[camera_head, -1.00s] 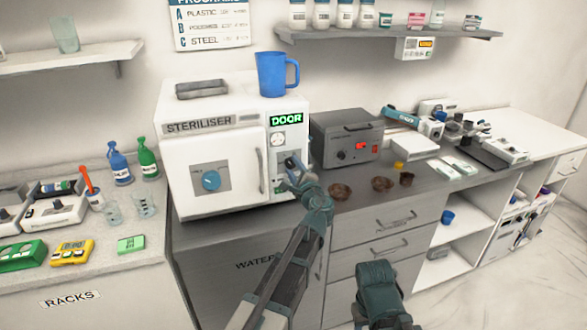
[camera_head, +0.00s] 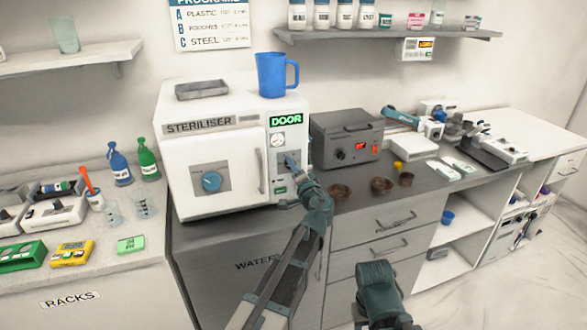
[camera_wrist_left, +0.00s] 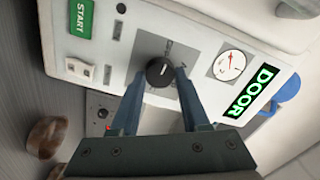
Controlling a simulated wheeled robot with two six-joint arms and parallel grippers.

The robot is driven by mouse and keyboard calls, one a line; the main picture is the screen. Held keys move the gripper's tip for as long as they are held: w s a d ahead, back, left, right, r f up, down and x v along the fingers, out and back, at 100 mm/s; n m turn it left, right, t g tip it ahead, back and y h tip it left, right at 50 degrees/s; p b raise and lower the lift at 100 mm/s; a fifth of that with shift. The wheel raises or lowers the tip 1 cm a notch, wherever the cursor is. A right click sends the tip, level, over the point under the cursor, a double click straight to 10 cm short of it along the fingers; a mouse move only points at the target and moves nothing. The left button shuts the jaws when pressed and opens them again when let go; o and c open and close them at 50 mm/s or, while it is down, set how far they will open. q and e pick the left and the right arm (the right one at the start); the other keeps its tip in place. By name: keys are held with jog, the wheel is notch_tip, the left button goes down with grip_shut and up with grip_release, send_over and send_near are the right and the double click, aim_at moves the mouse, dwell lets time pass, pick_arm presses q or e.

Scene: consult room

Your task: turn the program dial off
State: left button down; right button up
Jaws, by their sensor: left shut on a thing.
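The white steriliser (camera_head: 217,137) stands on the grey counter, with its control panel on its right front. The program dial (camera_wrist_left: 159,72), a dark round knob with a light pointer mark, is on that panel between the green START button (camera_wrist_left: 80,18) and the round gauge (camera_wrist_left: 229,65). My left gripper (camera_wrist_left: 161,74) is shut on the dial, one finger on each side of it. In the head view the left gripper (camera_head: 289,164) is at the panel and hides most of the dial. My right gripper is out of view; only part of the right arm shows at the bottom.
The green DOOR display (camera_head: 286,119) is lit. A blue mug (camera_head: 272,74) stands on top of the steriliser. A grey box with a red display (camera_head: 346,138) and brown bowls (camera_head: 340,192) are close to the right of my left arm.

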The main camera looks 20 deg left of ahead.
pick_arm(q)
jog(key=shift+n, duration=0.7)
jog(key=shift+c, duration=1.9)
grip_release()
jog(key=v, duration=1.3)
jog(key=shift+s+d, duration=0.25)
jog(key=shift+s, duration=0.1)
